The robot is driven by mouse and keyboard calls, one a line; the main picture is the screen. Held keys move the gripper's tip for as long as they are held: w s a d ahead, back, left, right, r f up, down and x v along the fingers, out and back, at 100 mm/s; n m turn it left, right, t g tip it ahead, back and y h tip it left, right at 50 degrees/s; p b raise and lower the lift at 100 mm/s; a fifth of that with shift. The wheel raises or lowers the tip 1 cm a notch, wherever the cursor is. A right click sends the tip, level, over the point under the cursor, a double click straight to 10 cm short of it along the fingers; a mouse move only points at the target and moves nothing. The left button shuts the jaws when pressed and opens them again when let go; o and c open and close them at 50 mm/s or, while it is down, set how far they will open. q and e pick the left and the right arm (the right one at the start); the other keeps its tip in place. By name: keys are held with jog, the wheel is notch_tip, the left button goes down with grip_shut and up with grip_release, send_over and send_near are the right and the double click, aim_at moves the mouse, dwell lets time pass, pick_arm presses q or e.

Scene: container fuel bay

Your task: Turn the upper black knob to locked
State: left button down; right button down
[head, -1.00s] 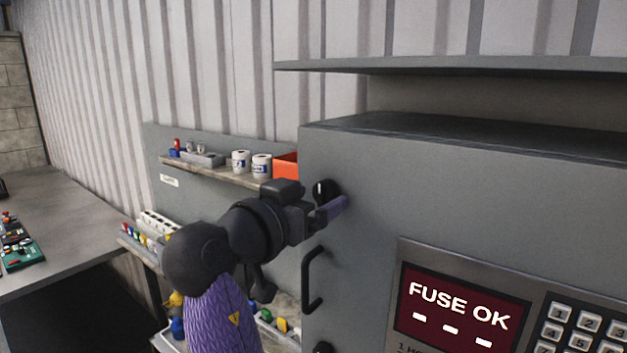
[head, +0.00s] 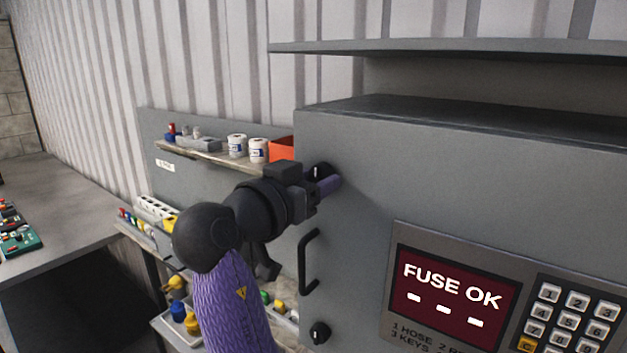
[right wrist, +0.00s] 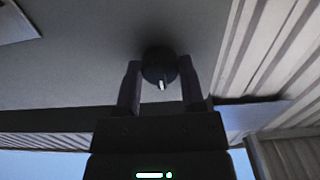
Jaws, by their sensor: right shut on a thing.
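The upper black knob (head: 321,170) is on the grey cabinet's front, near its upper left corner. It also shows in the right wrist view (right wrist: 159,64), with a white pointer mark on its face. My right gripper (head: 330,184) is at the knob, its two fingers (right wrist: 159,82) on either side of it and shut on it. In the head view the gripper hides part of the knob. A lower black knob (head: 320,332) sits further down the same front. My left gripper is not in view.
A black handle (head: 309,262) stands out from the grey cabinet (head: 440,160) below my right gripper. A keypad and a red screen (head: 452,292) reading FUSE OK are to the right. Shelves with small jars (head: 237,145) and parts bins are at the left.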

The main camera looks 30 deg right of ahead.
jog(key=n+p, duration=0.2)
jog(key=n, duration=0.2)
jog(key=shift+r+n, duration=0.15)
jog(key=shift+n, duration=0.25)
jog(key=n+p, duration=0.3)
jog(key=n, duration=0.1)
jog(key=shift+r+n+p, duration=0.1)
jog(key=shift+n+p, duration=0.2)
jog(key=n+p, duration=0.4)
jog(key=shift+s+n+p, duration=0.1)
jog(key=shift+n+p, duration=1.75)
jog(key=shift+n, duration=0.45)
jog(key=shift+c, duration=1)
grip_release()
jog(key=shift+f, duration=0.2)
